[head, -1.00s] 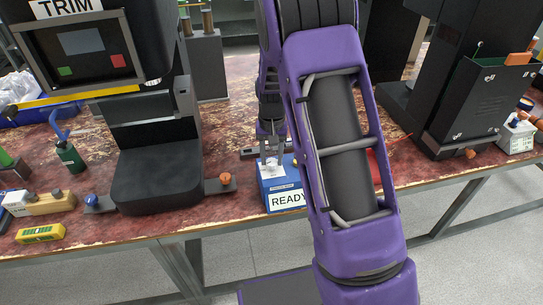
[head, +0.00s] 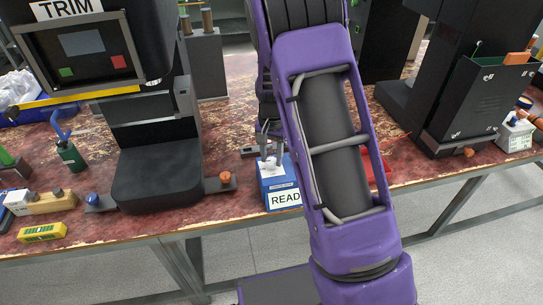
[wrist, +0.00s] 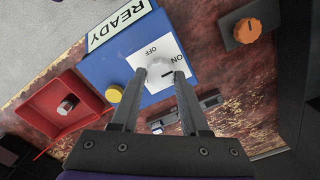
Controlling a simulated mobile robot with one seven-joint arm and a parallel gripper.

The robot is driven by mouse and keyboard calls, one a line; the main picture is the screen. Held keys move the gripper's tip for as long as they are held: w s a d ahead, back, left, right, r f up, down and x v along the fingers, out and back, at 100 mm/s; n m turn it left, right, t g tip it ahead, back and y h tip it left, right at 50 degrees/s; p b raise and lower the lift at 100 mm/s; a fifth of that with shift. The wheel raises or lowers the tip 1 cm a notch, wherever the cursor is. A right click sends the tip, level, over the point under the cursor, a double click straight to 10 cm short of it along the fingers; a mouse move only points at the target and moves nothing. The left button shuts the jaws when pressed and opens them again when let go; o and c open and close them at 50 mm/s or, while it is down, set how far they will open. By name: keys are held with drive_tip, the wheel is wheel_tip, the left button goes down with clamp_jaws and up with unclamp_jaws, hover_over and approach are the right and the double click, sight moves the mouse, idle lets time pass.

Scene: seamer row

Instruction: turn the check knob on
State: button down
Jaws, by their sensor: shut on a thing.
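The check knob (wrist: 159,67) is a pale knob on a white dial plate (wrist: 148,55) printed OFF and ON, on a blue box (wrist: 103,72) with a READY label. The box also shows in the head view (head: 265,192), at the table's front edge. My gripper (wrist: 165,74) is shut on the knob, one finger on each side; it also shows from above the box in the head view (head: 269,158). The fingers partly cover the knob and the plate. I cannot clearly tell which mark the knob points to.
A yellow button (wrist: 114,93) sits on the blue box. The black TRIM machine (head: 155,178) stands left of the blue box.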

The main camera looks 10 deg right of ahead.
sight(271, 160)
drive_tip(key=shift+c, duration=2.1)
unclamp_jaws()
wheel_tip(271, 160, up, 18)
drive_tip(key=p, duration=0.1)
drive_tip(key=shift+f+p, duration=0.2)
drive_tip(key=shift+p, duration=0.1)
